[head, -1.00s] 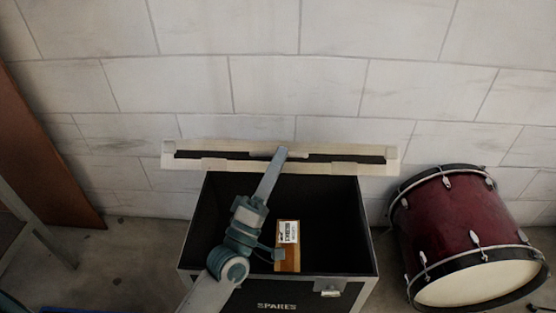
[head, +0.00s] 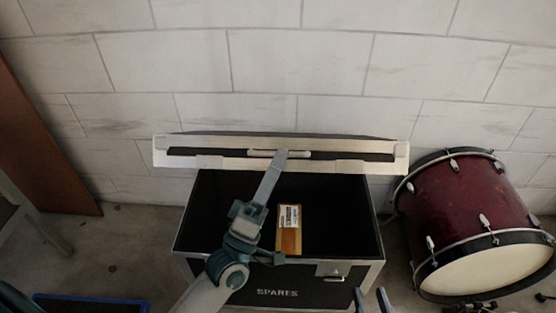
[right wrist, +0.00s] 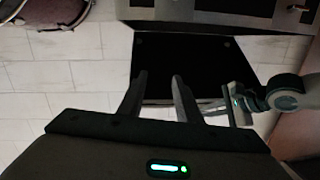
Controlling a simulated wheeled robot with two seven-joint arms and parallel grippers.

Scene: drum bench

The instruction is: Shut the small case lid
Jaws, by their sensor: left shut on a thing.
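The small case (head: 232,293) is black with metal edges and the word SPARES on its front. Its lid (head: 350,167) stands raised at the back of the case, by the wall, with a pale rim and a handle (head: 297,153). My left gripper (head: 279,156) is shut on the lid at its handle; the fingertips are small in view, so the exact contact is unclear. My right gripper (head: 371,298) is at the bottom edge, in front of the case's right side. In the right wrist view its two fingers (right wrist: 158,82) are apart with nothing between them.
A box with a white label (head: 289,240) lies inside the case. A dark red drum (head: 468,205) lies on its side right of the case. A blue-edged tray (head: 90,304) is at the lower left, and a brown board (head: 45,150) leans on the wall (head: 300,60).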

